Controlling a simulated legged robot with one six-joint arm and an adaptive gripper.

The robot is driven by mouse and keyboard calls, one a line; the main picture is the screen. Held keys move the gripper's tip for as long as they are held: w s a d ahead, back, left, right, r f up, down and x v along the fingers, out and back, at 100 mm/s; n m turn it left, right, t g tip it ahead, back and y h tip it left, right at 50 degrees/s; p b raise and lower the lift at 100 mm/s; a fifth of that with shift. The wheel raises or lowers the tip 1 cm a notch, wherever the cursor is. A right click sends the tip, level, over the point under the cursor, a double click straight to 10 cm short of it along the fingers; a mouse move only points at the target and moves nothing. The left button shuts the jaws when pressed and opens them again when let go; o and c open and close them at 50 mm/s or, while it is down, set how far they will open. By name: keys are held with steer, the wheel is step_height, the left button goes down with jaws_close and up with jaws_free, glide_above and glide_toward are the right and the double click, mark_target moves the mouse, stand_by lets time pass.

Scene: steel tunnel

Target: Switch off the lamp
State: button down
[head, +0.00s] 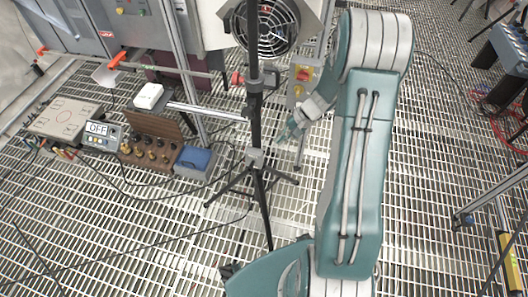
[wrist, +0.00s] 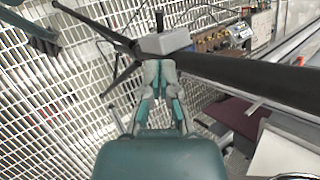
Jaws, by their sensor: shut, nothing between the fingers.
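I cannot pick out a lit lamp for certain. A black stand (head: 255,90) with a tripod base rises near the middle of the head view, and a pale bar (head: 205,112) reaches left from it. A switch box (head: 300,88) with red and yellow parts is just right of the stand. My gripper (head: 288,134) is below that box and right of the stand's pole. In the wrist view my gripper (wrist: 159,72) is shut and empty, its tips close to the stand's grey hub (wrist: 165,41). I cannot tell whether they touch it. The black pole (wrist: 250,82) runs to the right.
A round fan (head: 266,27) is behind the stand. On the left are a box with an OFF display (head: 98,129), a brown terminal block (head: 150,152), a blue-topped box (head: 195,161) and cables. The grating (head: 150,230) at lower left is mostly free apart from cables.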

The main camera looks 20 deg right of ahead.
mark_target(252, 166)
steer(key=x, duration=1.3)
steer(key=shift+d+f, duration=0.1)
steer(key=shift+f, duration=0.1)
